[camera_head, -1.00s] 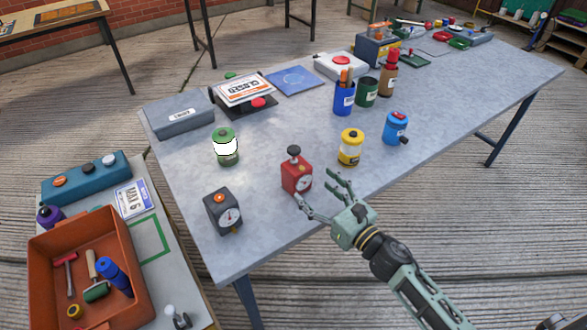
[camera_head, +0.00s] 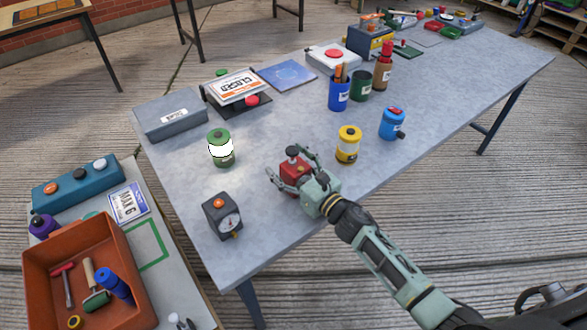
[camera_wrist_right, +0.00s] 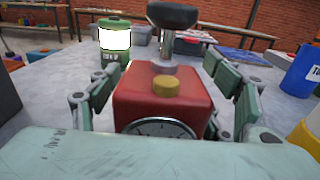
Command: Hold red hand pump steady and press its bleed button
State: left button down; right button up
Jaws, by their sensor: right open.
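The red hand pump (camera_head: 294,167) stands upright on the grey table, with a black knob on top. In the right wrist view the pump (camera_wrist_right: 150,98) shows its yellow button (camera_wrist_right: 166,86) on the top face and part of a round gauge on the near side. My right gripper (camera_head: 292,172) is open around the pump, one finger on each side. In the right wrist view the fingers (camera_wrist_right: 166,95) stand either side of the red body, with gaps visible. The palm hides the lower gauge. My left gripper is not in view.
A black gauge box (camera_head: 222,216) stands left of the pump, a green lantern (camera_head: 221,148) behind left, and a yellow lantern (camera_head: 348,145) close on the right. A blue canister (camera_head: 392,123) is farther right. An orange tray (camera_head: 38,262) sits on the side table.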

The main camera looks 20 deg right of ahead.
jog(key=c, duration=1.7)
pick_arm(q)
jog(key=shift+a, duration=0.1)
pick_arm(e)
jog(key=shift+c, duration=0.3)
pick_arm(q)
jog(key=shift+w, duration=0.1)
